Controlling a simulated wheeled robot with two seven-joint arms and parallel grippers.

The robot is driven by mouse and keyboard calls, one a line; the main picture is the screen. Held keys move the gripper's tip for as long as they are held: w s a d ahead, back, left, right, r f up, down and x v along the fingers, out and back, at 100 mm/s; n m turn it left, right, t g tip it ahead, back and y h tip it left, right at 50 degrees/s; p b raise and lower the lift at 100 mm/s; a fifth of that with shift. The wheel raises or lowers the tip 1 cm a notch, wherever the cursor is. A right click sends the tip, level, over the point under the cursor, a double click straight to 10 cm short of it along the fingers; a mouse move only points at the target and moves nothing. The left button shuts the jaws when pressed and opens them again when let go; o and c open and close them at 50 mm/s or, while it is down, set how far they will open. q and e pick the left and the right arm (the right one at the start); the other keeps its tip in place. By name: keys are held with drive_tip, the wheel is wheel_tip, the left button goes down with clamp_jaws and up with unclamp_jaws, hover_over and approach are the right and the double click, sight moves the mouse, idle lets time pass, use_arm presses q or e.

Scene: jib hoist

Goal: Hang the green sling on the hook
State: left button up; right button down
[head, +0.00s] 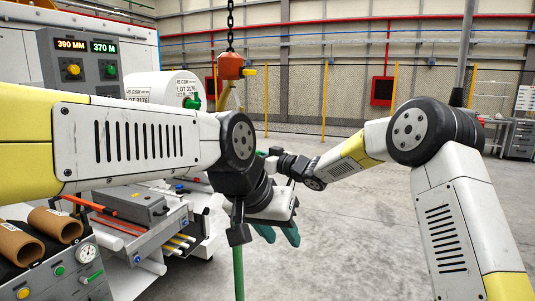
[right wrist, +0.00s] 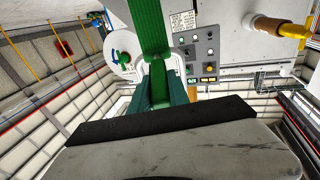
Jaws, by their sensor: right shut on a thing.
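The hook (head: 224,97) hangs under an orange block (head: 230,66) on a dark chain, in the upper middle of the head view. Its lower part is hidden behind my left arm. The green sling (right wrist: 150,28) shows in the right wrist view, running between the fingers of my right gripper (right wrist: 160,82), which is shut on it. In the head view, a green length of sling (head: 239,265) hangs straight down behind my left wrist. My right gripper is mostly hidden there. My left gripper (head: 278,232) points downward, its green fingers apart and empty, below the hook.
A machine with a control panel (head: 82,62) and a white roll (head: 166,88) stands at the left. Brown tubes (head: 52,225) lie at the lower left. Open concrete floor (head: 350,235) lies at the middle right, with a mesh fence behind.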

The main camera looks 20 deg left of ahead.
drive_tip(key=shift+f, duration=0.2)
drive_tip(key=c, duration=1.2)
unclamp_jaws()
drive_tip(key=shift+o, duration=0.2)
drive_tip(key=shift+f, duration=0.1)
drive_tip(key=s+d+r+m+t+h, duration=0.1)
drive_tip(key=d+r+m+t+h, duration=0.2)
drive_tip(key=d, duration=0.8)
drive_tip(key=s+d+r+m+t+h, duration=0.15)
drive_tip(key=d+h, duration=0.35)
drive_tip(key=d, duration=0.7)
drive_tip(key=s+d+r+m+t+h, duration=0.15)
drive_tip(key=d+m+h, duration=0.25)
drive_tip(key=d, duration=0.7)
drive_tip(key=s+d+f+m+g+h, duration=0.2)
drive_tip(key=s+d+f+m+h, duration=0.2)
drive_tip(key=s+d, duration=0.85)
drive_tip(key=s+d+f+g, duration=0.1)
drive_tip(key=s+f, duration=0.1)
drive_tip(key=s, duration=0.6)
drive_tip(key=s+d+f+m+g, duration=0.1)
drive_tip(key=s+f+g, duration=0.1)
drive_tip(key=s, duration=0.6)
drive_tip(key=shift+s+f+y, duration=0.3)
drive_tip(key=shift+f+y, duration=0.1)
drive_tip(key=shift+f, duration=0.45)
